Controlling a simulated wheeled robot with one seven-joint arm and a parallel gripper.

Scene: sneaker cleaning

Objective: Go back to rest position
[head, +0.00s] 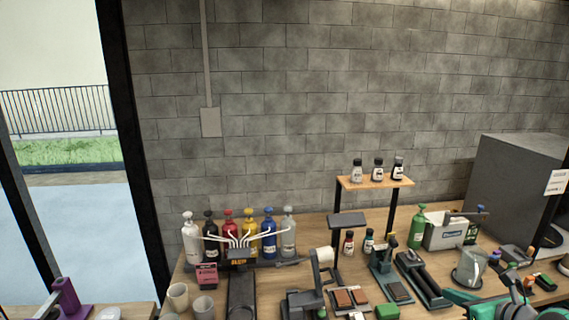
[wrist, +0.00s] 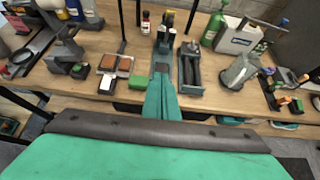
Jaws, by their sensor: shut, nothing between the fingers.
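My gripper (wrist: 160,82) shows in the wrist view as two teal fingers pressed together, empty, pointing toward the workbench from its front edge. Its wide green body with a dark band fills the bottom of that view. The workbench (head: 130,290) runs along the wall below the arm. A teal stand with a dark pad (head: 385,262) is on the bench, and it lies just beyond my fingers in the wrist view.
Several coloured bottles (head: 249,233) stand in a rack at the left. A small wooden shelf (head: 375,184) holds three little bottles. A grey box (head: 515,185) stands at the right. Two brown-topped blocks (wrist: 115,65) and a green block (wrist: 137,80) sit near the front edge.

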